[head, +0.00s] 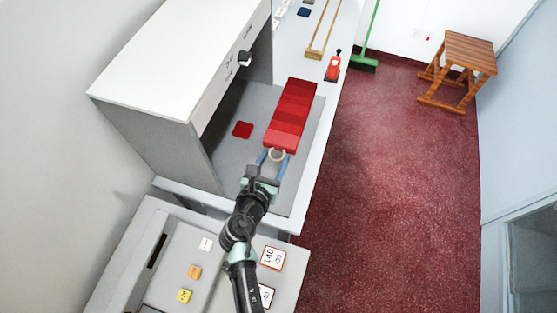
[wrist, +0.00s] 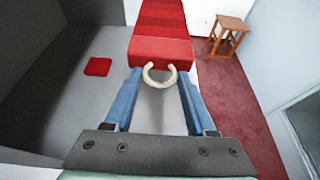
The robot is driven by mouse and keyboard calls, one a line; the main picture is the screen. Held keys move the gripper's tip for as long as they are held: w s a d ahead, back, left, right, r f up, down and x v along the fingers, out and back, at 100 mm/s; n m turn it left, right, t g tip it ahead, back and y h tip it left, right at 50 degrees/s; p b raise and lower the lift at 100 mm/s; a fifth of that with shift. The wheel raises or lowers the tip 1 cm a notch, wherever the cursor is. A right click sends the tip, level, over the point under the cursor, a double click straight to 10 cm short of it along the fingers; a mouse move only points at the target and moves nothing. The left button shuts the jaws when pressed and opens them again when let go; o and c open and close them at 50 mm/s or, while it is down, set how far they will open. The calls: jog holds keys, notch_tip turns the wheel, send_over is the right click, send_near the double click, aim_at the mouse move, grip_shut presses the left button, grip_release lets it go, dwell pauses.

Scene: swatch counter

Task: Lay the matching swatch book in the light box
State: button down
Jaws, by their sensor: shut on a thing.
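The swatch book (head: 291,112) is a long strip in several shades of red, with a cream ring at its near end. My gripper (head: 271,158) is shut on this ring (wrist: 158,77), one blue finger at each side. The book (wrist: 160,30) points away from my gripper, over the right part of the light box's grey floor (head: 228,155). I cannot tell whether it touches the floor. The light box (head: 165,60) is white on top, grey inside and open towards the right. A small dark red square (head: 243,130) lies on its floor, left of the book; it also shows in the wrist view (wrist: 97,67).
A red object with a black top (head: 333,67) stands on the white counter beyond the book. A green broom (head: 364,62) and a wooden stool (head: 460,68) stand on the red carpet. Tagged cards (head: 272,257) lie on the near grey surface. The carpet's middle is clear.

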jog(key=b, duration=0.6)
send_over(264, 175)
jog(key=s, duration=0.1)
notch_tip(264, 175, down, 5)
jog(key=shift+d+f+b, duration=0.1)
jog(key=shift+f+b, duration=1.75)
jog(key=shift+f, duration=0.55)
jog(key=shift+c, duration=1.2)
grip_release()
jog(key=shift+o, duration=0.5)
jog(key=shift+s, duration=0.1)
jog(key=shift+f, duration=0.1)
